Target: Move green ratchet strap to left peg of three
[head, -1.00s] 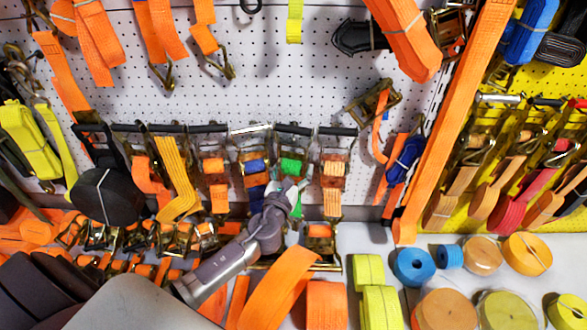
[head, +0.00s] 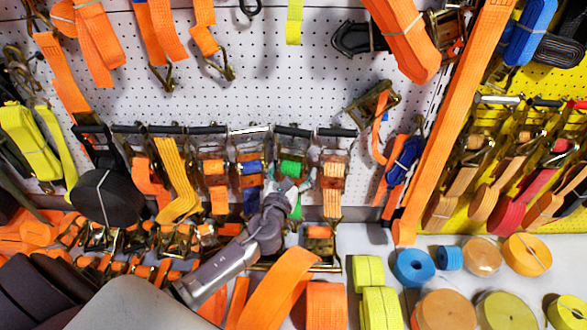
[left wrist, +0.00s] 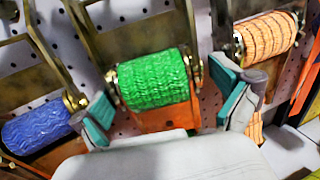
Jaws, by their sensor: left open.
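The green ratchet strap (head: 291,167) hangs on the white pegboard, its roll set in a metal ratchet frame with a dark handle. It fills the middle of the left wrist view (left wrist: 155,80), with an orange piece below the roll. My left gripper (head: 288,188) is just below and in front of the roll, partly covering its lower part. In the left wrist view its teal-padded fingers (left wrist: 165,108) are spread, one on each side of the green roll, holding nothing. I cannot tell which pegs the three are. My right gripper is not in view.
A blue strap (head: 251,168) hangs close to the left and an orange striped strap (head: 333,169) close to the right. More ratchets hang further left. Below are orange straps (head: 275,290) and yellow rolls (head: 368,272).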

